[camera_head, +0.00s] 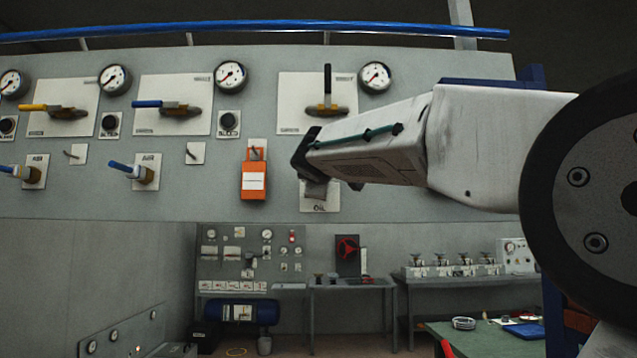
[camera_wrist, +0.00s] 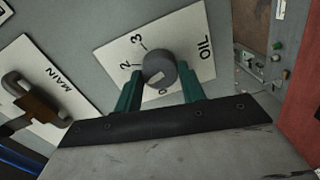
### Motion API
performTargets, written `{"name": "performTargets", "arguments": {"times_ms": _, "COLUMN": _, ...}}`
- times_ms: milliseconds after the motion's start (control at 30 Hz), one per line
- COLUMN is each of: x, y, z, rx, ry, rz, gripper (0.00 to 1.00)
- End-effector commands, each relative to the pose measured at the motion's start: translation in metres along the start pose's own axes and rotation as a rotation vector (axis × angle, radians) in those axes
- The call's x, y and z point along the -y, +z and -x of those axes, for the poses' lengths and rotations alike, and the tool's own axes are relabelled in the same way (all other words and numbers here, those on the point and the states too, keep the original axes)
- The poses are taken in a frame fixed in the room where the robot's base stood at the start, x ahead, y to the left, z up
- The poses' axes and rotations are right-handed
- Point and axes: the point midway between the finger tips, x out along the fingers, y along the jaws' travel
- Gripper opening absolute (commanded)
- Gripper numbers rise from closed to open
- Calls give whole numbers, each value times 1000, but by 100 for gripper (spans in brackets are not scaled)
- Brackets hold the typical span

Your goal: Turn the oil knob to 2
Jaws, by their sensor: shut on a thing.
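In the head view the OIL plate (camera_head: 318,208) shows below my gripper's dark end, and the knob is mostly hidden.
An orange padlock-like tag (camera_head: 253,180) hangs just left of the OIL plate. The MAIN valve with an upright black lever (camera_head: 327,85) is above. Other valves and gauges (camera_head: 230,75) line the grey panel to the left. Below the panel is an open room with benches.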

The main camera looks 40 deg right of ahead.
Motion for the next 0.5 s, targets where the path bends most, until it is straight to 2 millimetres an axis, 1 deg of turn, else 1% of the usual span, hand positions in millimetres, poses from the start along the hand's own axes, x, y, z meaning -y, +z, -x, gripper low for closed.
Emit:
{"name": "performTargets", "arguments": {"times_ms": 300, "x": 1, "y": 1, "z": 0, "rx": -10, "ry": -13, "rz": -295, "gripper": 17}}
{"name": "performTargets", "arguments": {"times_ms": 500, "x": 0, "y": 1, "z": 0, "rx": -18, "ry": -18, "rz": -458, "gripper": 17}}
